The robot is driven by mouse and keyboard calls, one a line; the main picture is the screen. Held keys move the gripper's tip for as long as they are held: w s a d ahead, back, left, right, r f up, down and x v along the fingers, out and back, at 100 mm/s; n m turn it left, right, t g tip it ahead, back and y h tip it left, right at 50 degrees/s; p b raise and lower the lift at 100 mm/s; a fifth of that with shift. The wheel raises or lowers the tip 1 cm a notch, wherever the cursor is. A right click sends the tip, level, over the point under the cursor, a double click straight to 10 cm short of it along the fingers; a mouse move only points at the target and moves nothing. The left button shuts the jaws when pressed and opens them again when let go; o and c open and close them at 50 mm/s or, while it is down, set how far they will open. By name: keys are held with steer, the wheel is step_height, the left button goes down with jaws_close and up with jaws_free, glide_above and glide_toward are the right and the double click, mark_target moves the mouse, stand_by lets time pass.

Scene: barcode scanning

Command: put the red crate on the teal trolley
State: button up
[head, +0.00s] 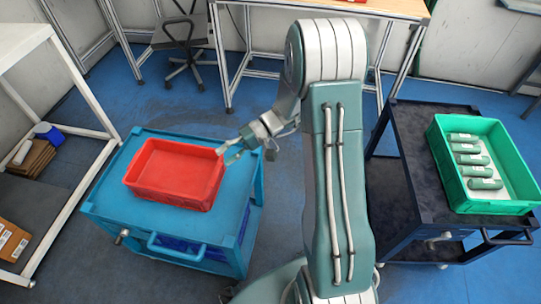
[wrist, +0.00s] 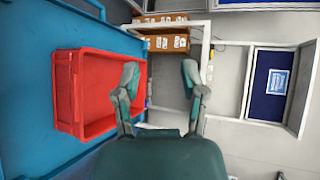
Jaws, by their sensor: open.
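The red crate (head: 172,176) sits upright on the top of the teal trolley (head: 120,190), and its inside looks empty. In the wrist view the red crate (wrist: 66,95) lies to the left of my fingers, on the teal top (wrist: 20,85). My gripper (head: 228,152) is open at the crate's right side, close to its rim. In the wrist view my gripper (wrist: 160,82) has its two fingers spread with nothing between them. The left finger overlaps the crate's edge in that view; I cannot tell whether it touches.
A dark trolley (head: 408,180) on the right carries a green crate (head: 450,180) with several green cylinders. A white shelf frame (head: 75,85) with boxes stands at the left. A wooden-topped workbench (head: 390,7) and a chair (head: 180,35) are behind. Blue floor lies between the trolleys.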

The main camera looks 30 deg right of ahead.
steer(key=s+d+r+t+h, duration=0.1)
steer(key=s+r+t+h, duration=0.2)
steer(key=s+r+h, duration=0.4)
steer(key=s+d+r+t+h, duration=0.2)
steer(key=s+r+h, duration=0.5)
steer(key=s+r, duration=0.4)
steer(key=shift+d+n+t, duration=0.3)
steer(key=shift+t, duration=0.6)
steer(key=shift+s+a, duration=0.1)
